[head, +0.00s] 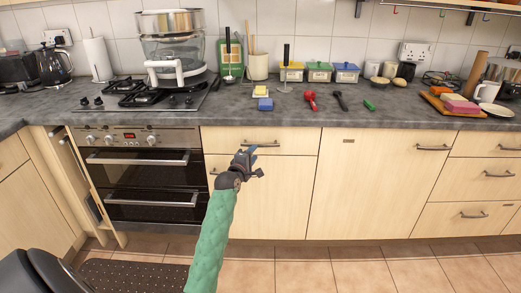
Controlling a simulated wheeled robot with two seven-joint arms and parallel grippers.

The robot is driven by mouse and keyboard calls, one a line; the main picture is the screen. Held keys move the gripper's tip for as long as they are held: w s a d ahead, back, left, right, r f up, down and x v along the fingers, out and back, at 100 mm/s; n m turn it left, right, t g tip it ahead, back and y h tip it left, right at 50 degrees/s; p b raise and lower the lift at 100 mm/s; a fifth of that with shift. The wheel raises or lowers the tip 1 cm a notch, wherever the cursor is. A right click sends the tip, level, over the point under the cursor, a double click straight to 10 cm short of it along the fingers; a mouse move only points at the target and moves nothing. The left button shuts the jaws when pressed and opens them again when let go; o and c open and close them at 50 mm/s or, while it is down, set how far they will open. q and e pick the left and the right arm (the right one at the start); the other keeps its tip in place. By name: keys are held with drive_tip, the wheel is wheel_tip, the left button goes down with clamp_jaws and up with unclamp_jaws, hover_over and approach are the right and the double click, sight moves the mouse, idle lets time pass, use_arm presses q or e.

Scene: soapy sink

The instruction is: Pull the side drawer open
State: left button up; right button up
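My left gripper (254,162) is in front of the pale wooden cabinets, just below the bar handle (262,143) of the shallow drawer (225,140) right of the oven. Its fingers look spread and empty, and I cannot tell whether they touch the front. This drawer looks closed. At the right, a stack holds an upper drawer (485,143), a middle drawer (470,180) and a lower drawer (450,220), all closed with bar handles. A narrow pull-out unit (80,185) left of the oven stands partly out. Which one is the side drawer is unclear. My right gripper is out of view.
The double oven (145,177) has protruding handles. The grey worktop (400,112) above carries a hob, sponges, coloured tubs and a board. A dark dotted mat (130,276) lies on the tiled floor. The floor before the right cabinets is clear.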

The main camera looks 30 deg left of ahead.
sight(260, 146)
use_arm(q)
drive_tip(key=shift+w+a, duration=0.2)
drive_tip(key=shift+w, duration=0.95)
drive_tip(key=shift+w+a, duration=0.15)
drive_tip(key=shift+w, duration=1.05)
drive_tip(key=shift+w+a, duration=0.2)
drive_tip(key=shift+w, duration=0.95)
clamp_jaws()
